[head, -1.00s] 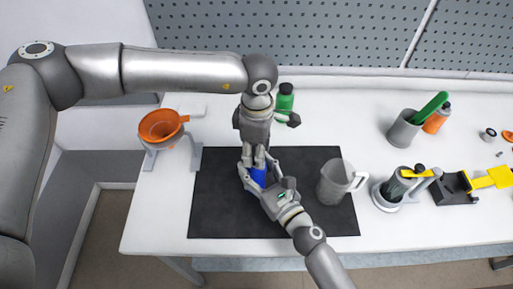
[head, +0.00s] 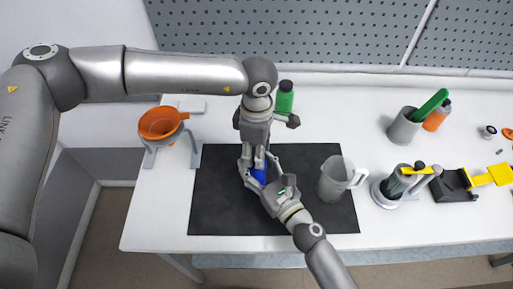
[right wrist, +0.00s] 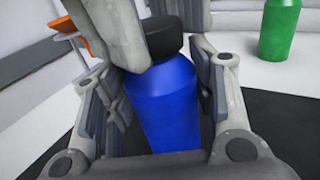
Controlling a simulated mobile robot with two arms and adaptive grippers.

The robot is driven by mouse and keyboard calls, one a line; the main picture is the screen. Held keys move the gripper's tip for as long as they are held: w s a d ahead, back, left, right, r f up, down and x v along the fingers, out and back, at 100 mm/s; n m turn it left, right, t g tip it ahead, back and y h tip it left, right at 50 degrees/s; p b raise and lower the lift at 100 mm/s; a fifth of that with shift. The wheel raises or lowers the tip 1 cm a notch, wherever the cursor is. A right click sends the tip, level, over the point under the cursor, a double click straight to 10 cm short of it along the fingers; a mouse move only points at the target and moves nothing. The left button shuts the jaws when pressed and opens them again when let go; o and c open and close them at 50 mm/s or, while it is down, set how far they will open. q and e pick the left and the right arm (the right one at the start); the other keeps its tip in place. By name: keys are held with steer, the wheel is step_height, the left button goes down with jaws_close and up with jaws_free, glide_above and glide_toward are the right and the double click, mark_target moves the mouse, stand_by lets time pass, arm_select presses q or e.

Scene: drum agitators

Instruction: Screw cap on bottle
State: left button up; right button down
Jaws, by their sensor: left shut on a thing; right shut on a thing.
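The blue bottle (head: 258,176) stands on the black mat (head: 222,205), mostly hidden by my grippers in the head view. In the right wrist view the blue bottle (right wrist: 168,105) sits between the fingers of my right gripper (right wrist: 165,100), which is shut on it from the front right. The black cap (right wrist: 163,36) is at the bottle's top, slightly tilted in the picture. My left gripper (head: 257,164) comes down from above and is shut on the cap, with a finger covering its left side. I cannot tell how far the cap is threaded.
A green bottle (head: 285,98) stands behind my left gripper. A grey pitcher (head: 335,180) stands on the mat's right. An orange funnel (head: 160,122) on a stand is at the left. A cup (head: 403,128) and a drum device (head: 396,187) are further right.

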arm_select(q)
steer(key=m, duration=0.7)
steer(key=shift+s+a+m, duration=0.1)
steer(key=shift+m, duration=0.2)
steer(key=m, duration=0.7)
steer(key=shift+a, duration=0.1)
steer(key=m, duration=0.7)
steer(key=shift+a, duration=0.1)
steer(key=m, duration=0.3)
steer(key=shift+m, duration=0.3)
steer(key=m, duration=0.3)
steer(key=shift+a+m, duration=0.1)
steer(key=shift+m, duration=0.3)
steer(key=o, duration=0.7)
steer(key=shift+c, duration=0.2)
